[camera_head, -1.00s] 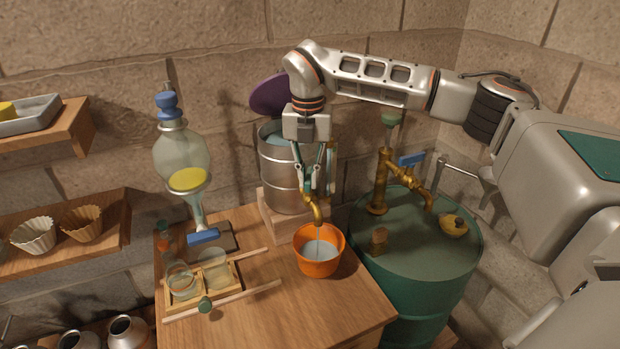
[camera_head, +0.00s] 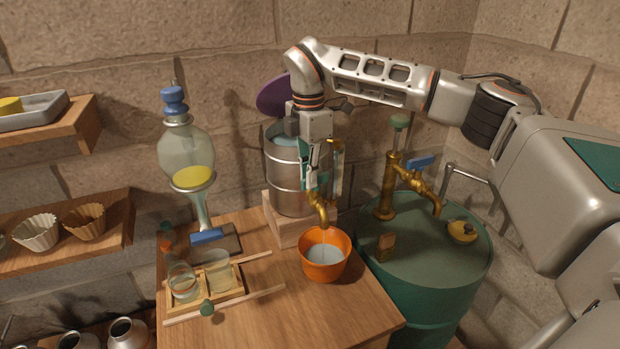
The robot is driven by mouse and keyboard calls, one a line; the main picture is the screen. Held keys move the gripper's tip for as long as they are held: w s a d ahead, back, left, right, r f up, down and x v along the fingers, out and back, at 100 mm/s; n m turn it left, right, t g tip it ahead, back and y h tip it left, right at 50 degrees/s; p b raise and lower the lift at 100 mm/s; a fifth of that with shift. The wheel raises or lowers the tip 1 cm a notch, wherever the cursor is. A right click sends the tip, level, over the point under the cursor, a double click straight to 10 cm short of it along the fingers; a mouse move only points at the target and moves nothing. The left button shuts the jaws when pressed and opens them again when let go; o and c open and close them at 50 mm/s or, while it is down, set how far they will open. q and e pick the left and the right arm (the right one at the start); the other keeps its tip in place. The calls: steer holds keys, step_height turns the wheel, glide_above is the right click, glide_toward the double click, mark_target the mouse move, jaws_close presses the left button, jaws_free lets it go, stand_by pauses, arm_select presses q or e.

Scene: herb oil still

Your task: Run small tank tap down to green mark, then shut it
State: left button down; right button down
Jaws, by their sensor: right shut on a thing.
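The small steel tank (camera_head: 284,172) stands on a wooden block at the back of the table. Its brass tap (camera_head: 319,212) points down over an orange bucket (camera_head: 325,268) that holds pale water. A thin line below the spout looks like a stream, but it is faint. My right gripper (camera_head: 314,186) reaches down in front of the tank and is shut on the tap's handle, which the fingers mostly hide. A brass-ended sight glass (camera_head: 336,172) stands just right of the gripper. I cannot make out its level or a green mark. My left gripper is not in view.
A green drum (camera_head: 428,275) with its own brass tap (camera_head: 415,183) stands to the right. A glass separating flask (camera_head: 187,155) and a wooden rack (camera_head: 222,298) with jars are on the left. The table's front (camera_head: 310,320) is clear.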

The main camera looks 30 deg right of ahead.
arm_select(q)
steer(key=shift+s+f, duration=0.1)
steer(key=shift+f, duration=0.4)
arm_select(e)
steer(key=shift+w+m, duration=0.2)
steer(key=shift+m, duration=0.8)
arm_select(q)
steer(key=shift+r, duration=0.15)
arm_select(e)
steer(key=c, duration=2.1)
jaws_free()
steer(key=shift+c, duration=0.2)
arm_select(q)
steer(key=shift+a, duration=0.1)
